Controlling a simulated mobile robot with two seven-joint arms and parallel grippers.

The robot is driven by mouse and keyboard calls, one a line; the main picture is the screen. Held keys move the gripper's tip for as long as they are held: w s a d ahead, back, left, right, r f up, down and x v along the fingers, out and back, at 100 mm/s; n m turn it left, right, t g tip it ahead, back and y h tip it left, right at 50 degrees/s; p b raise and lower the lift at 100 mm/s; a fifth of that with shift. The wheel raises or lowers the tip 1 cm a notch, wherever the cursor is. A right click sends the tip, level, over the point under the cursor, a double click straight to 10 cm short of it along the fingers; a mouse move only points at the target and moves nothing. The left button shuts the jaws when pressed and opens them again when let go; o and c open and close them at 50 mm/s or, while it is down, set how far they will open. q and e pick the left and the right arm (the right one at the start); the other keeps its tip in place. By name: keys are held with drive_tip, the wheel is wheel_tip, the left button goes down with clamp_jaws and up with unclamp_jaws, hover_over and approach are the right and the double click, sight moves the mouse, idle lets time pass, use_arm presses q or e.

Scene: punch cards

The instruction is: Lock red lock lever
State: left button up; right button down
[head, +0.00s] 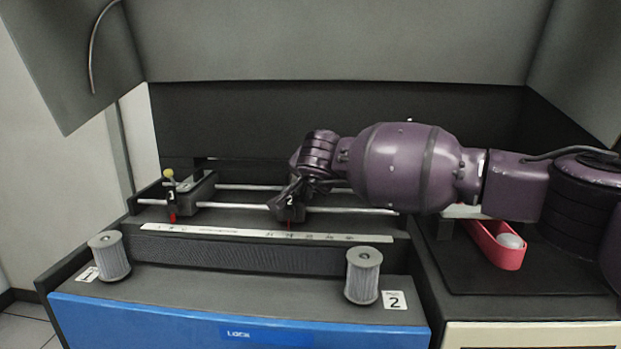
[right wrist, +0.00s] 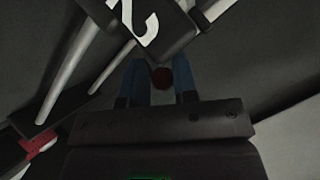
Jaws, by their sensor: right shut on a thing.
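The black sliding block marked 2 (head: 289,201) sits on two metal rails in the head view. It also shows at the top of the right wrist view (right wrist: 165,25). In the right wrist view, the dark red knob of the red lock lever (right wrist: 162,77) is between the two blue fingers of my right gripper (right wrist: 161,85), which is shut on it. In the head view, my purple right arm reaches in from the right, and its hand at block 2 hides the lever and fingertips. My left gripper is not in view.
Block 3 (head: 180,188), with a yellow-tipped knob, stands left on the rails. A white scale strip (head: 270,234) runs in front. Two grey ribbed knobs (head: 109,256) (head: 363,275) stand on the front ledge. A red tray (head: 495,246) holding a pale round thing lies right, below my arm.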

drive_tip(key=shift+r+t, duration=0.2)
drive_tip(key=shift+t, duration=0.1)
drive_tip(key=c, duration=1)
unclamp_jaws()
drive_tip(key=shift+f, duration=0.15)
drive_tip(key=p+v, duration=0.3)
drive_tip(key=v, duration=0.8)
drive_tip(key=shift+w, duration=0.1)
